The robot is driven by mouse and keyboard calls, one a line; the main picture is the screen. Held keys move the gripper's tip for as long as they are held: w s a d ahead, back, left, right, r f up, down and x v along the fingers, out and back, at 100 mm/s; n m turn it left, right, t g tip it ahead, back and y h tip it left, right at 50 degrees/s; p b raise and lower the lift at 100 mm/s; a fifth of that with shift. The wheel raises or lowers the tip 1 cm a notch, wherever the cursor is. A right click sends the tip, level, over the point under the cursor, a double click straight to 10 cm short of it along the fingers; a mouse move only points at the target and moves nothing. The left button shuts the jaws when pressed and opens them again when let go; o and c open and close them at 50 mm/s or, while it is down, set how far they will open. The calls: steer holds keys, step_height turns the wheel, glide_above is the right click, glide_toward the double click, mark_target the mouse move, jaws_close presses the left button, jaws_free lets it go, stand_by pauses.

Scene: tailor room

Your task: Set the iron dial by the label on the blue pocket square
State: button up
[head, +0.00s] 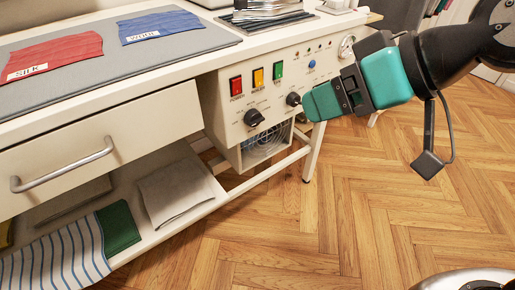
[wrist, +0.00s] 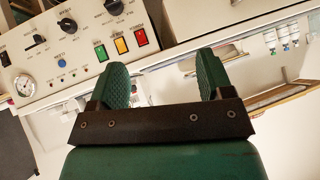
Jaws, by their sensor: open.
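The blue pocket square (head: 160,26) lies on the grey mat on the table top, and its white label (head: 142,37) appears to read WOOL. The control panel (head: 230,109) on the table front has a black dial (head: 254,118) at left and another (head: 293,99) to its right. Both dials show upside down in the wrist view (wrist: 114,6) (wrist: 67,24). The lettering around them is too small to read, so I cannot tell which is the iron's. My gripper (head: 318,103) is in front of the panel, right of the dials. Its green fingers are open and empty in the wrist view (wrist: 163,62).
A red cloth (head: 52,57) labelled SILK lies left of the blue one. Red (head: 236,86), yellow (head: 258,77) and green (head: 278,69) switches sit above the dials. A gauge (head: 346,47) is at the panel's right. A drawer handle (head: 60,168) sticks out at left.

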steer(key=w+f+t+y+b, duration=0.2)
steer(key=w+f+t+b, duration=0.25)
steer(key=f+b, duration=1.05)
steer(key=t+b, duration=0.5)
glide_toward(256, 119)
steer(key=shift+m+y, duration=0.3)
steer(key=p+x, duration=0.3)
steer(key=p, duration=0.1)
steer(key=p+x, duration=0.4)
steer(key=p, duration=0.1)
steer(key=shift+w+d+r, duration=0.1)
steer(key=shift+w+r, duration=0.05)
steer(key=shift+r, duration=0.1)
steer(key=shift+w+a+f+p, duration=0.15)
steer(key=shift+w+a+p, duration=0.35)
steer(key=shift+p, duration=0.3)
steer(key=shift+w+a+f, duration=0.1)
steer(key=shift+w+f, duration=0.15)
steer(key=shift+w, duration=0.1)
steer(key=c, duration=0.9)
